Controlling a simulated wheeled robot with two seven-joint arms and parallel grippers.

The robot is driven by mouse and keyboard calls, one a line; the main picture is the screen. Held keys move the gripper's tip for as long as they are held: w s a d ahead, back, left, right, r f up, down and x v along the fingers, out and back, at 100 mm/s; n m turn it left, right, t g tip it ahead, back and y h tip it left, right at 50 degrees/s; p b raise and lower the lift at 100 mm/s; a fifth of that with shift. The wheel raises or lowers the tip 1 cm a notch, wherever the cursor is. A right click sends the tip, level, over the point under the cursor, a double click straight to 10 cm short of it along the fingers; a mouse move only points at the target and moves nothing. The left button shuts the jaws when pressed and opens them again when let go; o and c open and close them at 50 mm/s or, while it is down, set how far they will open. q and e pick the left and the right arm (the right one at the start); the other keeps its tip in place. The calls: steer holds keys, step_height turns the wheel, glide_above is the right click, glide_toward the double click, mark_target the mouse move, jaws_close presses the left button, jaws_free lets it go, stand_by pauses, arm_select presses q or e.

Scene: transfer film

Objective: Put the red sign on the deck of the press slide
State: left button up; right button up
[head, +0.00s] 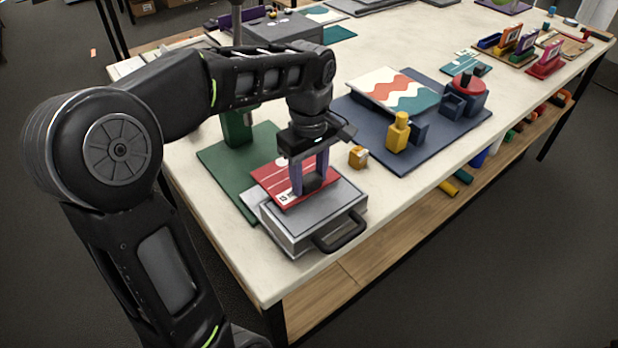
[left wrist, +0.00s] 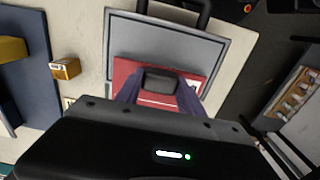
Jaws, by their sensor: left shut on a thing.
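The red sign (head: 268,178) is a flat red panel with white marks, at the gray press slide. My left gripper (head: 310,187) points down and is shut on a dark block-like part on the sign. The sign also shows in the left wrist view (left wrist: 126,72), between and around the purple fingers (left wrist: 158,85). The press slide's gray deck (head: 340,199) has a dark border and a black handle (head: 343,232) at its front. The sign overlaps the deck's back left part; I cannot tell whether it touches. The deck also shows in the left wrist view (left wrist: 180,42). My right gripper is not in view.
The green press base (head: 222,160) lies behind the slide. A small orange box (head: 358,157) stands to the right. The table's front edge is close to the handle.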

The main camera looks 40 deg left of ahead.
arm_select(q)
steer(key=shift+f, duration=0.5)
steer(key=shift+f, duration=0.1)
steer(key=o, duration=1.5)
steer(key=shift+c, duration=0.2)
step_height(320, 180, up, 7)
step_height(320, 180, up, 5)
steer(key=p, duration=0.5)
